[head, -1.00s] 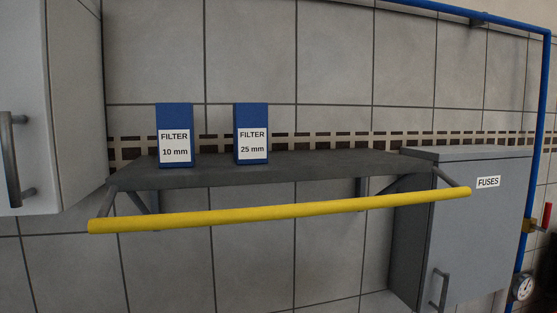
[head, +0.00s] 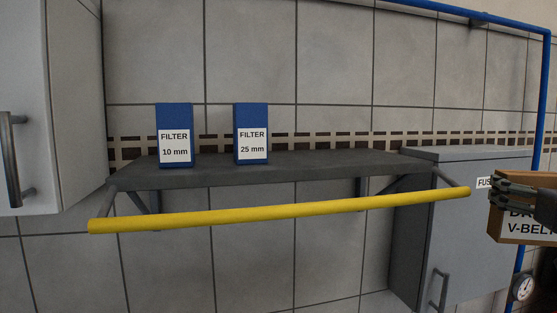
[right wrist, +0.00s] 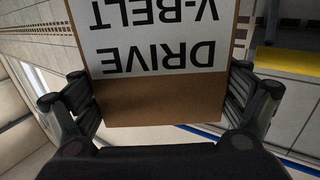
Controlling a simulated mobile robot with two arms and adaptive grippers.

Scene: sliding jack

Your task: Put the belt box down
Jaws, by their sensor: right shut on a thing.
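The belt box (head: 507,236) is a brown carton with a white label reading "DRIVE V-BELT". It shows at the right edge of the head view, partly cut off, in front of the fuse cabinet. My right gripper (head: 522,192) is shut on it and holds it in the air. In the right wrist view the box (right wrist: 160,100) sits between the two fingers, its label upside down. My left gripper is not in view.
A grey wall shelf (head: 330,165) carries two blue filter boxes, 10 mm (head: 175,120) and 25 mm (head: 251,118), at its left. Its right part is bare. A yellow rail (head: 280,212) runs along its front. The fuse cabinet (head: 470,230) adjoins at right, a white cabinet (head: 75,100) at left.

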